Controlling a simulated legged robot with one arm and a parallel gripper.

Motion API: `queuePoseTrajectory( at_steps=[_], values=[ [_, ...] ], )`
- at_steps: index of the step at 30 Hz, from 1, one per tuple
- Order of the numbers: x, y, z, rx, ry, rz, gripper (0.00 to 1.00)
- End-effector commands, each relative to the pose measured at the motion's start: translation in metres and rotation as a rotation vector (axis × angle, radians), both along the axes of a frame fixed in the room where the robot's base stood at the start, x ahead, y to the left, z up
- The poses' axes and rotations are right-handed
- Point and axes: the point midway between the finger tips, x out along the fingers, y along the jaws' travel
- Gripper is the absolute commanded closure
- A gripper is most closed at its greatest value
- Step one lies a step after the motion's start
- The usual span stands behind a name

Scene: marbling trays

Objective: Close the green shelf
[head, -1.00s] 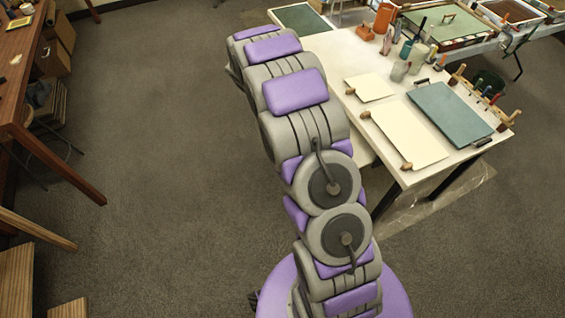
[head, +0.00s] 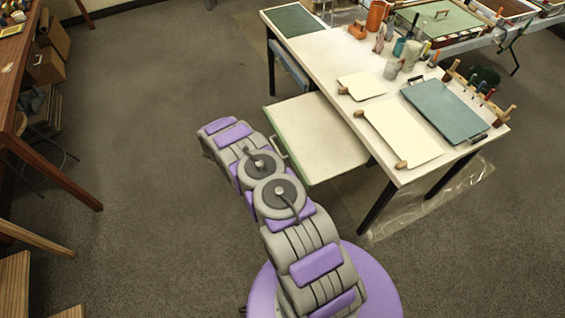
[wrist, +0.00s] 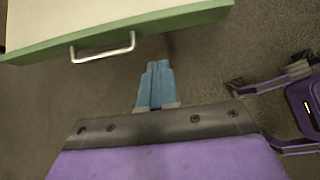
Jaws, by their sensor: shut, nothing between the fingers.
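The green shelf (head: 312,135) is a pale flat pull-out with a green front edge, standing out from the left side of the white table. Its green front and silver bar handle (wrist: 103,48) show in the wrist view at the upper left. My gripper (wrist: 158,66) has blue fingers, shut and empty. It is in front of the shelf's green edge, just right of the handle and apart from it. In the head view the gripper is hidden; my arm reaches toward the shelf's front.
The white table (head: 330,62) holds cream sheets (head: 402,135), a teal board (head: 445,110), cups and a tool rack. A blue-grey drawer or shelf (head: 288,70) sits under its far part. Clear carpet lies left of the shelf. A wooden desk (head: 50,170) stands at far left.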

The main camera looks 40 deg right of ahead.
Motion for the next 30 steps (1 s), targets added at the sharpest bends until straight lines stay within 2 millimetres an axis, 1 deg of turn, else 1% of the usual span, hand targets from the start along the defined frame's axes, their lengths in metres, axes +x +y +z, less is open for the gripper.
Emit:
queuePoseTrajectory(
  at_steps=[4,8,18,21,24,30],
  values=[
    [0.001,0.001,-0.007,-0.005,0.005,0.013,1.00],
    [-0.002,-0.008,-0.018,-0.004,0.005,0.011,1.00],
    [-0.015,-0.058,-0.068,0.002,0.005,0.007,1.00],
    [-0.017,-0.069,-0.081,0.000,0.006,0.009,1.00],
    [-0.020,-0.083,-0.079,-0.001,0.003,0.010,1.00],
    [-0.024,-0.100,-0.076,-0.005,0.005,0.011,1.00]
  ],
)
